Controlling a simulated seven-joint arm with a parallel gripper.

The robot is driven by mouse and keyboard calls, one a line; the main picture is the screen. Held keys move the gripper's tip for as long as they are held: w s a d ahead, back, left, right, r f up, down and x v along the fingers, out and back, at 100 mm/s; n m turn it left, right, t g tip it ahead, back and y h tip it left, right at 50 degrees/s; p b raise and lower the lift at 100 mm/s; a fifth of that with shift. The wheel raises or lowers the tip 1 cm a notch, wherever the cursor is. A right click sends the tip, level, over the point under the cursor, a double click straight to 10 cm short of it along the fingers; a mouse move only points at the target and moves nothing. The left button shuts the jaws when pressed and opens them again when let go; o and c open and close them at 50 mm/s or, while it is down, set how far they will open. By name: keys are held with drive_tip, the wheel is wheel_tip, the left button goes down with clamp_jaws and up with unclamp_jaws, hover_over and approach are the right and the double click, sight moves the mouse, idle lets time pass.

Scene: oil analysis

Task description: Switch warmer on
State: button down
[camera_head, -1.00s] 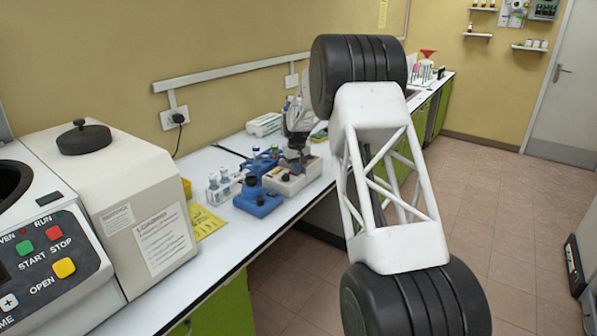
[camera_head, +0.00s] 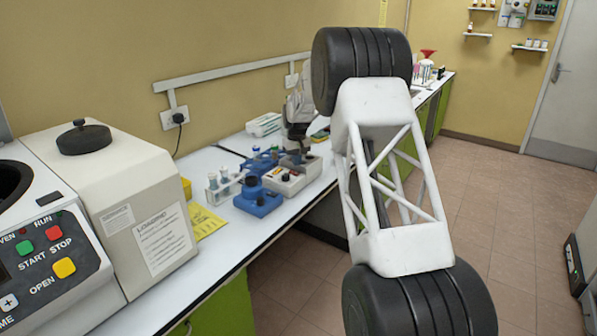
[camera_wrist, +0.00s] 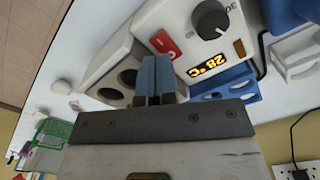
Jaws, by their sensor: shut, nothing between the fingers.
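The warmer (camera_wrist: 193,22) is a white box with a black dial, round wells and an orange display (camera_wrist: 207,66) lit at about 28 °C. A red rocker switch (camera_wrist: 165,43) sits on its panel between the wells and the dial. My gripper (camera_wrist: 155,62) is shut and empty, its blue-grey fingertips just beside the red switch in the wrist view. I cannot tell whether they touch it. In the head view the warmer (camera_head: 285,183) stands on the bench, with my gripper (camera_head: 299,155) low over its far side. The switch's position is unclear.
A blue device (camera_head: 258,200) stands close beside the warmer, with a tube rack (camera_head: 222,188) left of it. A large centrifuge (camera_head: 50,255) and a cream box (camera_head: 125,190) fill the near bench. A wall socket (camera_head: 174,117) with a cable is behind.

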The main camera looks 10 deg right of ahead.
drive_tip(key=shift+r, duration=1.65)
drive_tip(key=shift+s+r, duration=0.35)
drive_tip(key=s+r+m, duration=0.1)
drive_tip(key=s+r, duration=0.5)
drive_tip(key=s, duration=0.6)
drive_tip(key=s+r+t, duration=0.1)
drive_tip(key=s+r, duration=0.4)
drive_tip(key=s, duration=0.6)
drive_tip(key=s+r+m, duration=0.1)
drive_tip(key=s+r, duration=0.5)
drive_tip(key=s, duration=0.6)
drive_tip(key=s+f, duration=0.3)
drive_tip(key=s, duration=1.5)
drive_tip(key=s+f+m+t, duration=0.1)
drive_tip(key=s+f, duration=0.2)
drive_tip(key=s, duration=1.5)
drive_tip(key=shift+f+t, duration=0.3)
drive_tip(key=shift+f, duration=0.05)
